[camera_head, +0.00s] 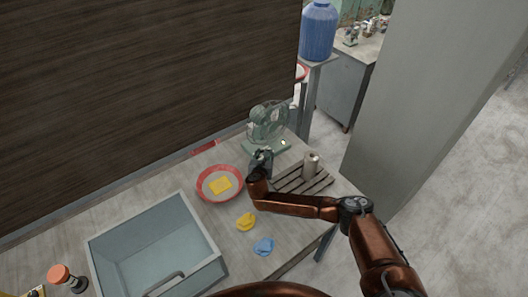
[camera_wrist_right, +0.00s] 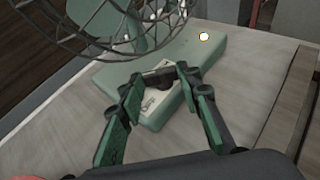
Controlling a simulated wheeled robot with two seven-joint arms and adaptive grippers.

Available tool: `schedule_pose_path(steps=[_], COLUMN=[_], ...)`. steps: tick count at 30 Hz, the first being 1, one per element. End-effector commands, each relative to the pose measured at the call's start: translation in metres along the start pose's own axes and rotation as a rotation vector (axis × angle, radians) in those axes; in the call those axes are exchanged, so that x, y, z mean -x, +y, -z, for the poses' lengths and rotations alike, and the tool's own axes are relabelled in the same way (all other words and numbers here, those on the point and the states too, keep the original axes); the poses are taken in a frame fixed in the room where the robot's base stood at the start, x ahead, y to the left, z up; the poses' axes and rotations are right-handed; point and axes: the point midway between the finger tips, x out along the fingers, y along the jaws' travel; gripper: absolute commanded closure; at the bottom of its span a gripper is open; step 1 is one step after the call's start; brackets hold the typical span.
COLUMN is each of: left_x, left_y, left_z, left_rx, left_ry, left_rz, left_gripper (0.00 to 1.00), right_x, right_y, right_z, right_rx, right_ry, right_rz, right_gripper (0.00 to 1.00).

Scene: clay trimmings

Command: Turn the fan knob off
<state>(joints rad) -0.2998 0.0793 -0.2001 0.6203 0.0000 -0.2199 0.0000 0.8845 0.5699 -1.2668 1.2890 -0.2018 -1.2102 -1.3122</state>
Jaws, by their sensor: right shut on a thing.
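A green fan (camera_head: 268,122) with a wire cage stands at the back right of the table. In the right wrist view its green base (camera_wrist_right: 200,72) carries a pale panel with a dark knob (camera_wrist_right: 158,78). My right gripper (camera_head: 262,158) is at the front of the fan base. In the right wrist view the right gripper (camera_wrist_right: 160,82) has its fingertips on either side of the knob, shut on it. A small round light spot (camera_wrist_right: 204,37) shows on the base. The knob's setting is too small to read. My left gripper is not in view.
A red bowl (camera_head: 205,193) with a yellow sponge (camera_head: 220,186) lies left of my right gripper. A slatted rack (camera_head: 318,185) with a metal cylinder (camera_head: 311,164) is to the right. Yellow (camera_head: 246,222) and blue (camera_head: 264,246) lumps and a grey bin (camera_head: 207,272) are nearer.

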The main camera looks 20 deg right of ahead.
Motion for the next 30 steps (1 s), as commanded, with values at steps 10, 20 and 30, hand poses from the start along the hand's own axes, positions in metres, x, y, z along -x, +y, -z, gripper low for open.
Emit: schedule_pose_path(steps=[10, 20, 30], left_x=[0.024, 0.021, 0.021], left_y=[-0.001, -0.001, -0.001], left_z=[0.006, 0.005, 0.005], left_rx=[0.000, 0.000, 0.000], left_ry=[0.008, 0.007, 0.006], left_rz=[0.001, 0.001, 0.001], left_gripper=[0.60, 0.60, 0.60], right_x=[-0.001, -0.002, -0.002], right_y=[-0.011, -0.013, -0.013], right_z=[-0.001, 0.001, 0.000], right_rx=[0.105, 0.169, 0.186], right_ry=[0.001, 0.001, 0.000], right_rz=[-0.247, -0.403, -0.446], right_gripper=[0.93, 0.93, 0.93])
